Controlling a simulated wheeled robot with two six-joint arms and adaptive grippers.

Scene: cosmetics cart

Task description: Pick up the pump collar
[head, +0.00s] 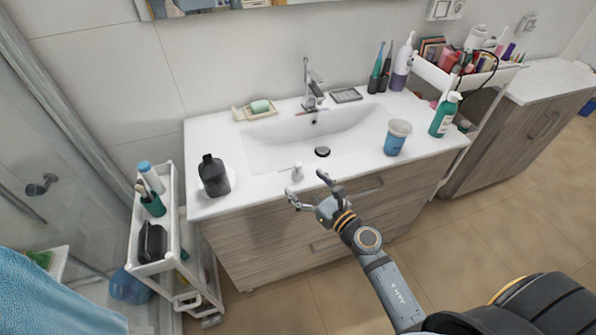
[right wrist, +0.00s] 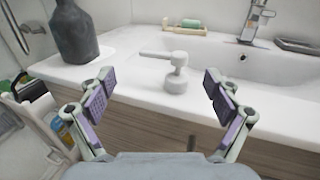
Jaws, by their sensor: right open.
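The pump collar (head: 297,172) is a small white pump head with a side spout. It stands upright near the front edge of the white sink counter. It also shows in the right wrist view (right wrist: 177,75), centred between the fingers and a little beyond them, with its spout pointing left. My right gripper (head: 307,190) is open and empty, just in front of the counter edge, with its fingers towards the collar. In the right wrist view the gripper's padded fingers (right wrist: 162,95) are spread wide on both sides of the collar, apart from it. My left gripper is not in view.
A dark bottle (head: 212,175) stands left of the collar. The basin (head: 290,145) lies behind it. A blue cup (head: 397,138) and a green pump bottle (head: 445,115) stand to the right. A white cart (head: 160,265) is at the left. The counter around the collar is clear.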

